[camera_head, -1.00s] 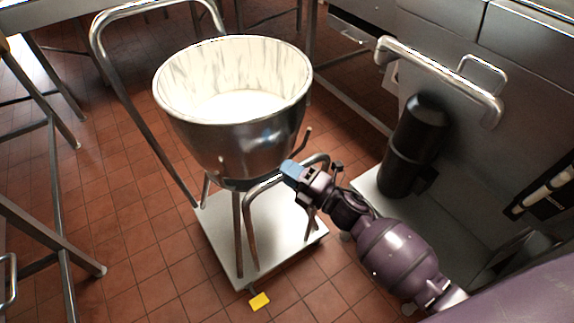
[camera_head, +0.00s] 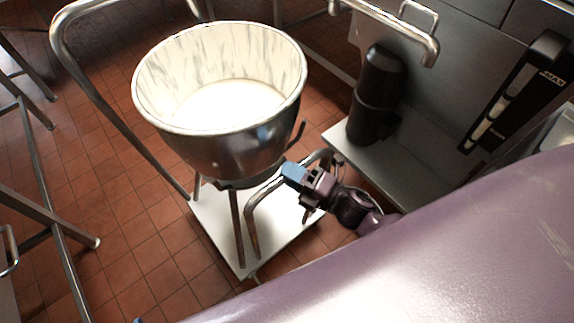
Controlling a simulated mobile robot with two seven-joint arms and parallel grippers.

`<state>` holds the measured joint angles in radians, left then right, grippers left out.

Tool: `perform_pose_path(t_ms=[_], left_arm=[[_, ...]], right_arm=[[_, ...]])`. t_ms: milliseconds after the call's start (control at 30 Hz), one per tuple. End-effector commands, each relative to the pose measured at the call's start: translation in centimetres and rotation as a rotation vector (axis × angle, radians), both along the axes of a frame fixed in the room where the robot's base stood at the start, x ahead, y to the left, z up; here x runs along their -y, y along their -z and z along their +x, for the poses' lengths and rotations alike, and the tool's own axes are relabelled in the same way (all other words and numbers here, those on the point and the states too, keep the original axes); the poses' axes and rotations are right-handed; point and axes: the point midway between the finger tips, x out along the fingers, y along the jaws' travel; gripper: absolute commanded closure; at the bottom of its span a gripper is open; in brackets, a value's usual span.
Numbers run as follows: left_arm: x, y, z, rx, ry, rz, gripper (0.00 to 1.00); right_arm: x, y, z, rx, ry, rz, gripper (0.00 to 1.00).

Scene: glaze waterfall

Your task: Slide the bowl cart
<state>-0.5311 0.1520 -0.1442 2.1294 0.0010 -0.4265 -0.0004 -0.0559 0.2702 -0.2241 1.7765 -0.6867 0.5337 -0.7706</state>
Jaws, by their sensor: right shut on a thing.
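The bowl cart has a large steel bowl (camera_head: 225,152) with a pale, streaked inside and white contents. The bowl stands upright on metal legs over a flat light platform (camera_head: 215,222). A bent metal tube (camera_head: 250,222) rises from the platform at the bowl's right. My right gripper (camera_head: 294,174), with blue fingertips, is at the top of this tube, below the bowl's right side, and is shut on it. The exact contact is partly hidden. A small blue piece shows at the bottom left edge; I cannot tell whether it is my left gripper.
A tall tubular rail (camera_head: 110,103) stands behind and left of the bowl. A black canister (camera_head: 376,95) stands on a grey base at the right, by a steel cabinet (camera_head: 450,85). Metal table legs (camera_head: 62,226) are at the left. Open red tile floor (camera_head: 150,255) lies between.

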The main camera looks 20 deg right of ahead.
Motion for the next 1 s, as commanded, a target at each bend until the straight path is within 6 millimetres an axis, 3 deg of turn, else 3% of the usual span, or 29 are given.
perform_pose_path(t_ms=[300,333,500,800,1000], left_arm=[[-0.1,0.2,-0.4,-0.009,-0.002,0.0,0.57],[-0.1,0.2,-0.4,-0.009,-0.002,0.0,0.57],[-0.1,0.2,-0.4,-0.009,-0.002,0.001,0.57],[-0.1,0.0,0.2,0.002,0.005,0.003,0.57],[0.0,-0.1,0.4,0.006,0.006,0.004,0.57]], right_arm=[[0.1,0.0,0.0,-0.001,0.002,0.0,1.0],[0.1,0.0,0.0,-0.001,0.002,0.0,0.75],[0.0,0.0,0.0,-0.001,0.002,0.0,0.52],[0.1,0.0,-0.2,0.0,0.001,0.0,0.52],[1.4,0.5,-1.8,-0.004,0.002,0.0,0.52]])
